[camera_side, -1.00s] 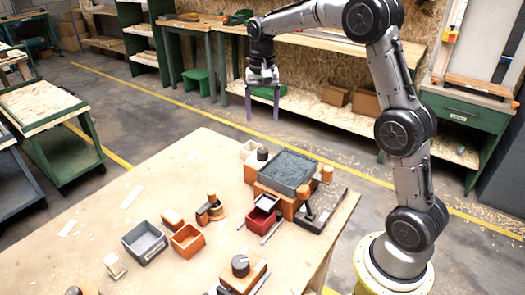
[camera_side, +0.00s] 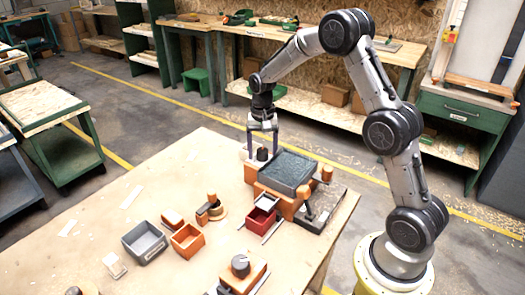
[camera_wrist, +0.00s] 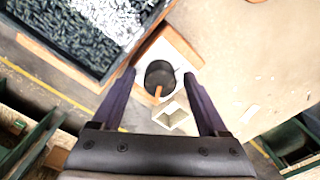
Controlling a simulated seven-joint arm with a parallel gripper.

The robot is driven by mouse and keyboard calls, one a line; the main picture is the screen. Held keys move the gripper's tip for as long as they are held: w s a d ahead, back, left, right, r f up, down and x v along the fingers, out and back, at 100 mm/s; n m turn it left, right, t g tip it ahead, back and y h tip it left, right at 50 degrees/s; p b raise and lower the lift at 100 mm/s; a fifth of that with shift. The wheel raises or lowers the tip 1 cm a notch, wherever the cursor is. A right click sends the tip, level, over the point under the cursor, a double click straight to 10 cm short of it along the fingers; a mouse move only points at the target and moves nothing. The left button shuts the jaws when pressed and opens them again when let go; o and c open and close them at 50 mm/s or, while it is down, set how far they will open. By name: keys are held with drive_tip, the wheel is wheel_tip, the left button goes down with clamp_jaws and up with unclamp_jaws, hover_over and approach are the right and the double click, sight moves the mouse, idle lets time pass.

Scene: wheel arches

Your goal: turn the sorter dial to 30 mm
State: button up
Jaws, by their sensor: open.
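The sorter dial (camera_wrist: 160,75) is a dark round knob with an orange pointer on a pale base, beside a large tray of dark small parts. It also shows in the side view (camera_side: 262,154), at the tray's far left corner. My gripper (camera_wrist: 160,72) is open and points down over the dial. Its two purple fingers appear on either side of the knob in both views, with gaps between fingers and knob in the wrist view. I cannot tell how far above it the fingertips are. No scale marks or 30 mm label are readable.
The grey tray of parts (camera_side: 287,169) stands on orange blocks close to the dial. A small pale square box (camera_wrist: 170,115) sits beside the knob. A red bin (camera_side: 260,220), a grey bin (camera_side: 145,243) and another dark knob (camera_side: 240,265) are nearer the front.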

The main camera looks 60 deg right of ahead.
drive_tip(key=shift+c, duration=0.4)
clamp_jaws()
drive_tip(key=shift+n, duration=0.4)
drive_tip(key=n, duration=0.5)
drive_tip(key=shift+n, duration=0.3)
drive_tip(key=n, duration=0.5)
drive_tip(key=shift+n, duration=0.4)
drive_tip(key=shift+o, duration=0.4)
unclamp_jaws()
